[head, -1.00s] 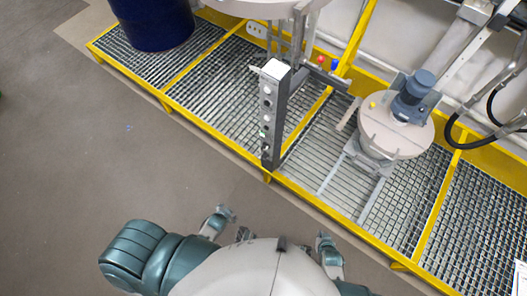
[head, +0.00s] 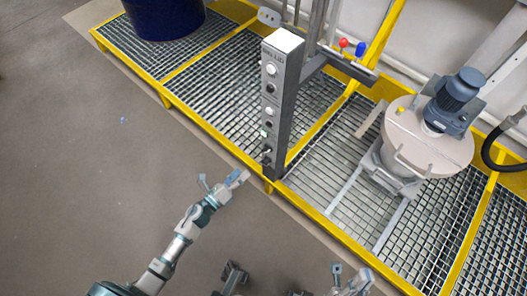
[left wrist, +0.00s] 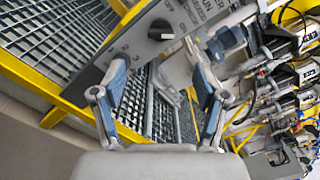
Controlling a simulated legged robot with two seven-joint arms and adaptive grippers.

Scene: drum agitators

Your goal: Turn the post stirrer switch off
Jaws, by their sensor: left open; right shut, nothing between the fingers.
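The grey control post (head: 283,105) stands upright at the grating's front edge, with several knobs and buttons down its face. In the left wrist view a black rotary switch (left wrist: 161,30) sits on the post's panel; its labels are cut off, with "RUN" partly readable. I cannot tell whether it is the post stirrer switch. My left gripper (head: 232,181) is open and empty, just left of the post's lower end. In the left wrist view its fingers (left wrist: 160,85) spread below the switch, apart from it. My right gripper (head: 350,281) is shut and empty at the bottom.
A mixing vessel (head: 415,145) with a blue motor (head: 457,95) stands right of the post. A dark blue drum (head: 162,15) stands at the back left. A yellow-framed grating (head: 225,75) lies beneath them. Red and blue valve handles (head: 352,46) are behind the post. The floor at left is clear.

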